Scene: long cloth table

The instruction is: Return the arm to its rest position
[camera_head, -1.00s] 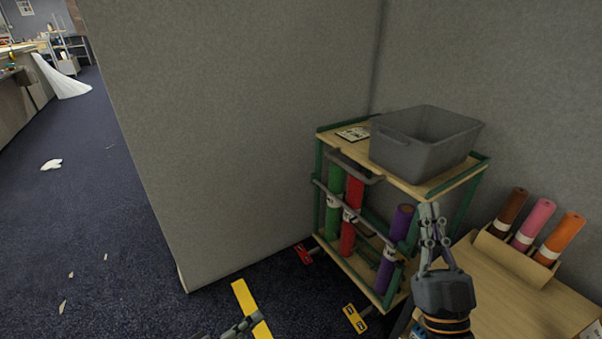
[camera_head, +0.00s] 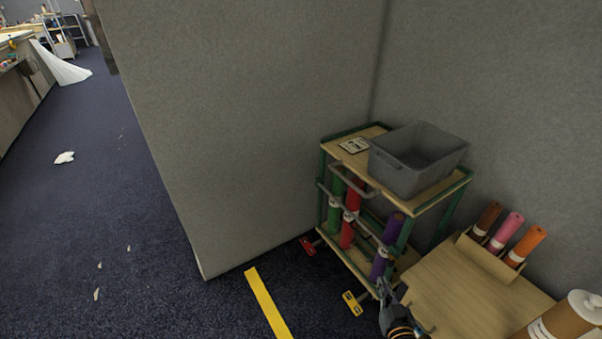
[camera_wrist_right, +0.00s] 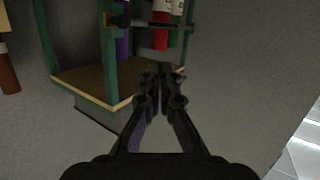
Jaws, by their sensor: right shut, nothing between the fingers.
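My right gripper (camera_head: 384,290) is low at the lower right of the head view, in front of the cart's lower right side. In the right wrist view, its fingers (camera_wrist_right: 160,72) are together with nothing between them. The wrist view looks toward the cart (camera_wrist_right: 85,85), which appears inverted. My left gripper is not in the head view.
The green-framed cart (camera_head: 347,258) holds green, red and purple rolls, with a grey bin (camera_head: 405,180) on top. A wooden table (camera_head: 470,290) with brown, pink and orange rolls stands at right. A grey partition (camera_head: 240,130) is behind. Dark floor (camera_head: 110,220) is mostly open at left.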

